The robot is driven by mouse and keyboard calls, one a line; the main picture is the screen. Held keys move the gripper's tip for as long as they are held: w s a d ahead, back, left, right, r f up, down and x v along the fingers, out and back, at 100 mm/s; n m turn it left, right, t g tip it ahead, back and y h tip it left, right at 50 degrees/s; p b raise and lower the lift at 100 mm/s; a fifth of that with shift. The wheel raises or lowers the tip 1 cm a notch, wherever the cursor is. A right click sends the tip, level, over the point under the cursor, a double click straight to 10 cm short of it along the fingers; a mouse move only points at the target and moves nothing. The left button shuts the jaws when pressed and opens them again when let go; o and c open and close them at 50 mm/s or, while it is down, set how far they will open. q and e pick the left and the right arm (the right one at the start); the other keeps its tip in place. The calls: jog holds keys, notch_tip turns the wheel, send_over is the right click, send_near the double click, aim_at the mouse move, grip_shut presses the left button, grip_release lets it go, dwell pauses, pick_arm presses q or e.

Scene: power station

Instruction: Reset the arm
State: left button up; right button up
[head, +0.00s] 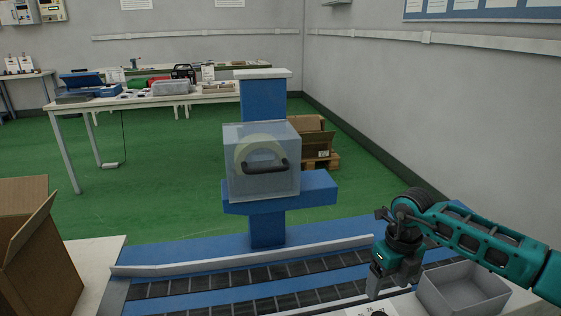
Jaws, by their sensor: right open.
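My right arm, teal and black, reaches in from the right edge. My right gripper (390,279) points down over the front right of the blue conveyor (220,290), left of a grey open bin (462,287). Its jaws are open and I see nothing held between them. My left arm and left gripper are out of the picture.
A blue stand with a clear box and dark handle (265,167) rises behind the conveyor. An open cardboard box (38,255) is at the front left. A white table (215,92) with several items stands farther back.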

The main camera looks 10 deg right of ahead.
jog(key=s+a+y+p, duration=0.1)
jog(key=s+a+y, duration=0.15)
jog(key=a, duration=0.45)
jog(key=s+a+r+y+p, duration=0.1)
jog(key=s+a+y, duration=0.1)
jog(key=a+y, duration=0.35)
jog(key=s+a+y+p, duration=0.1)
jog(key=s+a+y, duration=0.1)
jog(key=a, duration=0.6)
jog(key=a+r+m+t+y+p, duration=0.2)
jog(key=a+r+m+t+y, duration=0.45)
jog(key=r+m, duration=0.3)
jog(key=d+f+m+t+h+p, duration=0.2)
jog(key=d+m+t+h, duration=0.6)
jog(key=m, duration=0.8)
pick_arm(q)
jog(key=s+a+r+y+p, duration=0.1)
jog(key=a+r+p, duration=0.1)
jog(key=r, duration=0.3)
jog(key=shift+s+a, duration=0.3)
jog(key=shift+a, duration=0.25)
pick_arm(e)
jog(key=s+d+f+m+g+h, duration=0.3)
jog(key=s+d+f+m+h, duration=0.4)
jog(key=s+f+m, duration=0.3)
jog(key=shift+s+d+f+g, duration=0.3)
jog(key=shift+s+f, duration=0.3)
jog(key=shift+f, duration=0.3)
